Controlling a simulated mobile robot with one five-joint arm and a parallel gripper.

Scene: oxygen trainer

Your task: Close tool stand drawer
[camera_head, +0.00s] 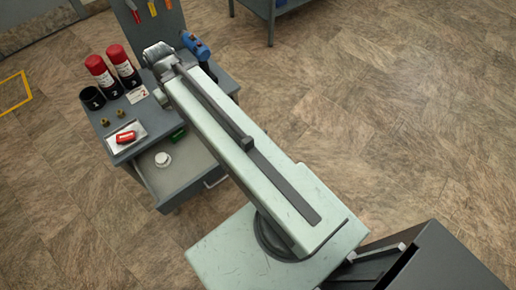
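The grey tool stand (88,121) is at the upper left. Its drawer (176,184) stands open below the top, pulled out toward the bottom of the picture. A light handle (216,182) shows at the drawer's front, beside my arm. A white round object (163,159) and a green object (179,134) lie in the drawer. My arm reaches over the stand and hides the drawer's right part. The arm's far end is above the stand top. My gripper's fingers cannot be made out there, and contact with the drawer cannot be seen.
On the stand top are red-capped cylinders (99,70), an empty black holder (92,97), brass fittings (120,118), a red object (126,137) on a tray and a blue tool (196,46). A panel with tools rises behind. The floor (390,120) at right is clear.

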